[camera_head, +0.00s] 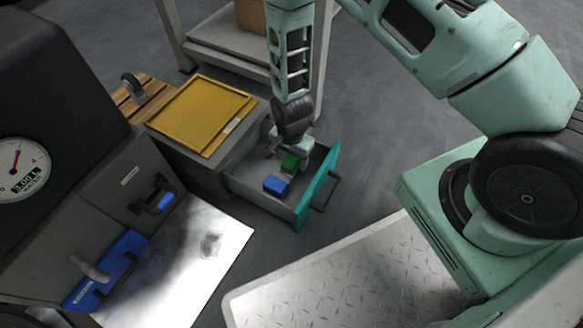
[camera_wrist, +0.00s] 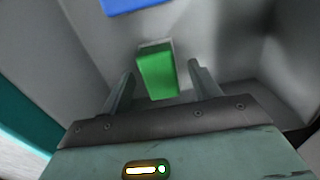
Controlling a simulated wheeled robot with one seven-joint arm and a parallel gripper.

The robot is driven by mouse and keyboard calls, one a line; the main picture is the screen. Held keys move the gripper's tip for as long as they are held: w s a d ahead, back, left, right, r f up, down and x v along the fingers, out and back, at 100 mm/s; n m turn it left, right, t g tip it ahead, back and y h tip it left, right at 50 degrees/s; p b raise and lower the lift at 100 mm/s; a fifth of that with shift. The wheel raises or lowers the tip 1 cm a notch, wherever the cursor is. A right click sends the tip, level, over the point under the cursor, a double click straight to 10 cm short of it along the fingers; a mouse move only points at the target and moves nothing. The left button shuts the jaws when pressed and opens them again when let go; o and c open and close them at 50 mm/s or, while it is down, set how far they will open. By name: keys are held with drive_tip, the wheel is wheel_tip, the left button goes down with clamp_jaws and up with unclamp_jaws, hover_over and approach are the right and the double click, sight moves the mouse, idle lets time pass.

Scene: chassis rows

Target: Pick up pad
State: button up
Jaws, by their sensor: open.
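A green block (camera_head: 289,164), which may be the pad, sits inside an open grey drawer with a teal front (camera_head: 317,187). A blue block (camera_head: 276,185) lies beside it, nearer the camera. I cannot tell from its look alone which one is the pad. My gripper (camera_head: 283,147) points down into the drawer above the green block. In the wrist view, the green block (camera_wrist: 157,75) shows between my two open fingers (camera_wrist: 161,68), with a gap on each side. The blue block (camera_wrist: 137,5) is cut off at the top edge of that view.
A cabinet with a yellow tray (camera_head: 200,115) on top stands left of the drawer. A wooden board (camera_head: 143,97) lies behind it. A machine with a gauge (camera_head: 22,170) and blue-fronted parts (camera_head: 110,268) fills the left. Bare floor (camera_head: 375,150) lies right of the drawer.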

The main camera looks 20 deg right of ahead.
sight(292, 160)
drive_tip(key=shift+f, duration=0.6)
drive_tip(key=shift+r, duration=0.1)
drive_tip(key=c, duration=1.2)
drive_tip(key=shift+o, duration=0.2)
drive_tip(key=shift+r, duration=0.1)
wheel_tip(292, 160, up, 10)
drive_tip(key=p, duration=0.6)
drive_tip(key=shift+p, duration=0.3)
